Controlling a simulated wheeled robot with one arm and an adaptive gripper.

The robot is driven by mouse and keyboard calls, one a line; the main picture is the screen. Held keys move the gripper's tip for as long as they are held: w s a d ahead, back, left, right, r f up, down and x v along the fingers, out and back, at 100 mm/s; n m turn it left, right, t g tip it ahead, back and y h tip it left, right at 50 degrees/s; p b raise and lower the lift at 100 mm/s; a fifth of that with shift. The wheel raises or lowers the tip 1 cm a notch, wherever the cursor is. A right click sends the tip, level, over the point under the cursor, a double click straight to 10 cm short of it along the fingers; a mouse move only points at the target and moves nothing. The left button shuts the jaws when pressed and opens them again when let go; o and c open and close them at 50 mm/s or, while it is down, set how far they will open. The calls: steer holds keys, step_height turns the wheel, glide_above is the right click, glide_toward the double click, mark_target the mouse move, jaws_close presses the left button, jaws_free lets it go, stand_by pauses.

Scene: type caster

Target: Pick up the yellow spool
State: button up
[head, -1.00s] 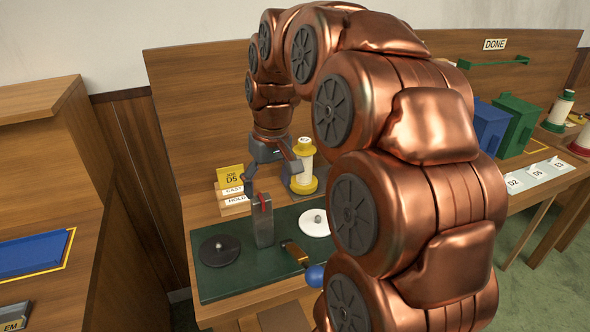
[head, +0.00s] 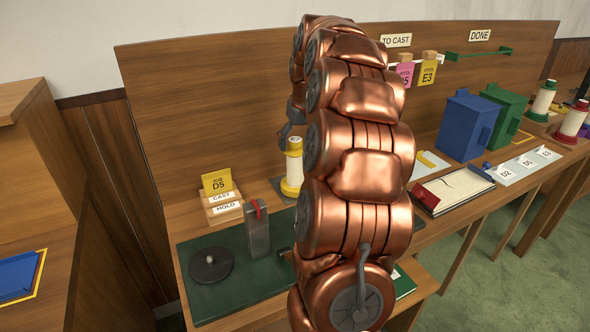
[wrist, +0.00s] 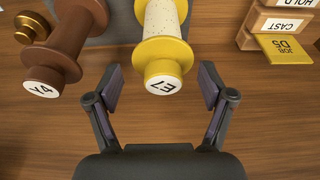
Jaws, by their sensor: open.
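The yellow spool (head: 291,187) stands upright on the bench beside the green mat, with yellow flanges and pale speckled thread; my arm partly covers that area in the head view. My gripper (wrist: 162,88) is open and empty. Its fingers are spread to either side of the spool's near end, which lies slightly beyond the fingertips. In the head view the gripper is mostly hidden behind my arm.
A brown spool (wrist: 68,52) marked Y4 stands close left of the yellow one in the wrist view. The job card block (wrist: 285,40) is at right. A dark post (head: 257,229) and black disc (head: 211,265) stand on the green mat (head: 225,295).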

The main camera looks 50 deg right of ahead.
mark_target(294, 152)
steer(key=shift+w+p+x, duration=0.1)
steer(key=shift+p+x, duration=0.2)
steer(key=shift+x, duration=0.95)
steer(key=shift+w+p+x, duration=0.15)
steer(key=shift+p+x, duration=0.15)
steer(key=shift+x, duration=0.95)
steer(key=c, duration=1.4)
steer(key=shift+c, duration=0.2)
